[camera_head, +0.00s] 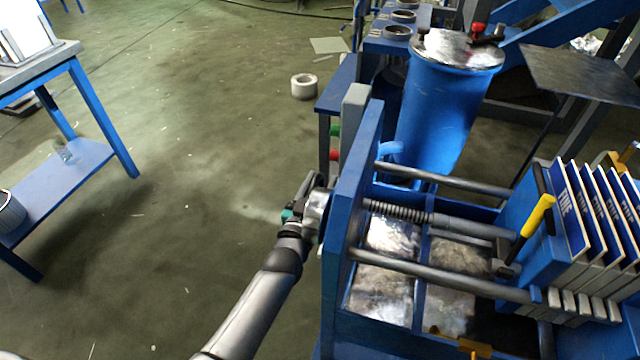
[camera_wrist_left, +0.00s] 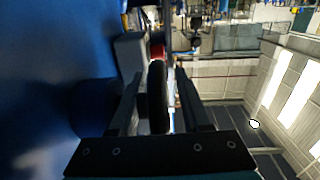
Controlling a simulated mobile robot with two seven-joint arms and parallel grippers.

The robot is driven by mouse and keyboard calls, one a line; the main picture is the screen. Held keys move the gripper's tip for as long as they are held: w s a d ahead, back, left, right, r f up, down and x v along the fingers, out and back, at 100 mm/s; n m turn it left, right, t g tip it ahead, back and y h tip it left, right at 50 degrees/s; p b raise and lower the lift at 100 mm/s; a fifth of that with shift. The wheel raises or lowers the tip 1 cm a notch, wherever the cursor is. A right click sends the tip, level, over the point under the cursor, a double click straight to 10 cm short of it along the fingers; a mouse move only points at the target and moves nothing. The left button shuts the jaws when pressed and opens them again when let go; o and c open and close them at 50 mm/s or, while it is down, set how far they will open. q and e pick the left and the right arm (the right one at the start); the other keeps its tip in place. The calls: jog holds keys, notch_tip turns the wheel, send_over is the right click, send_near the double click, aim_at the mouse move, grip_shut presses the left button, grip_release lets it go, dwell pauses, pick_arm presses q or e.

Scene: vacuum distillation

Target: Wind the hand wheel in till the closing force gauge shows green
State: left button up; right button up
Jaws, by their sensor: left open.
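My left gripper (camera_head: 308,200) is at the outer face of the blue end plate (camera_head: 352,185) of the plate press. In the left wrist view its two fingers (camera_wrist_left: 158,105) are open, one on each side of a dark rounded rim, which looks like the hand wheel (camera_wrist_left: 157,85). I cannot tell whether either finger touches it. In the head view the wheel is mostly hidden by the gripper. A threaded screw (camera_head: 395,211) runs from the end plate toward the plate pack (camera_head: 590,220). I cannot make out the closing force gauge. My right gripper is not in view.
A control box (camera_head: 352,105) with green and red buttons is on the end plate's outer side. A blue tank (camera_head: 440,110) stands behind the press. A yellow-handled lever (camera_head: 537,215) rises by the plates. Open floor lies left, up to a blue table (camera_head: 100,115).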

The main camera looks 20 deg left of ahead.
pick_arm(q)
grip_shut()
dwell(0.3)
dwell(0.3)
